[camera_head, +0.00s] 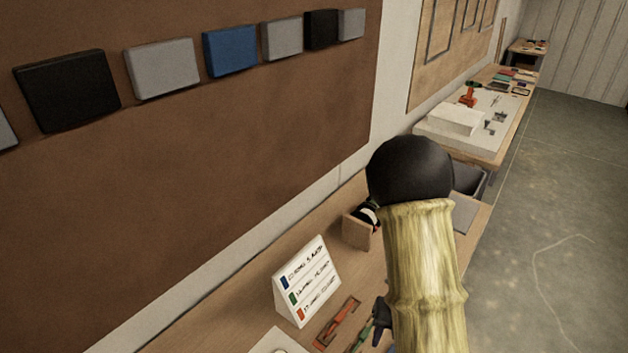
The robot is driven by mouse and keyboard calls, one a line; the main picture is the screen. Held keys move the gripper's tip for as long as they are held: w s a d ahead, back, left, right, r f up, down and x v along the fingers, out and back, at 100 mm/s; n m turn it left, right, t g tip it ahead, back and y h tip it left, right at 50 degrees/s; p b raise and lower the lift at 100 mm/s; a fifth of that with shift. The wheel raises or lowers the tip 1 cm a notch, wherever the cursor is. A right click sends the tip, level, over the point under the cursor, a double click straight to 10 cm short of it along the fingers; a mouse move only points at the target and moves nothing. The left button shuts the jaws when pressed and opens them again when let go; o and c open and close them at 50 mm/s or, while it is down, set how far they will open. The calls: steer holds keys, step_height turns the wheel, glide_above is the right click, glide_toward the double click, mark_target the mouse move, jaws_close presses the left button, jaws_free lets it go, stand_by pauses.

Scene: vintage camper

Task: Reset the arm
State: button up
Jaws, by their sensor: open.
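A pale yellow, ribbed link of my arm (424,270) rises from the bottom edge, right of centre. It is topped by a rounded black joint (410,170). My gripper cannot be made out in this view. A small dark part (381,314) shows at the left side of the link, just above the workbench, and I cannot tell what it belongs to. The arm hides part of the bench behind it.
The wooden workbench (240,318) holds a white label stand (307,281), an orange-red tool (338,322) and a small wooden box (357,231). A brown board (220,130) with coloured panels covers the left wall. A farther bench (490,150) carries several items. The floor (560,220) at right is clear.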

step_height(320, 180, up, 6)
steer(key=s+a+m+t+h+b, duration=0.1)
steer(key=m+b, duration=0.3)
steer(key=m, duration=1.3)
steer(key=s+a+m+t+b, duration=0.1)
steer(key=m+t+b, duration=0.2)
steer(key=m, duration=1.4)
steer(key=shift+s+r+t+h+b, duration=0.15)
steer(key=shift+s+t+h+b, duration=0.25)
steer(key=shift+b, duration=0.2)
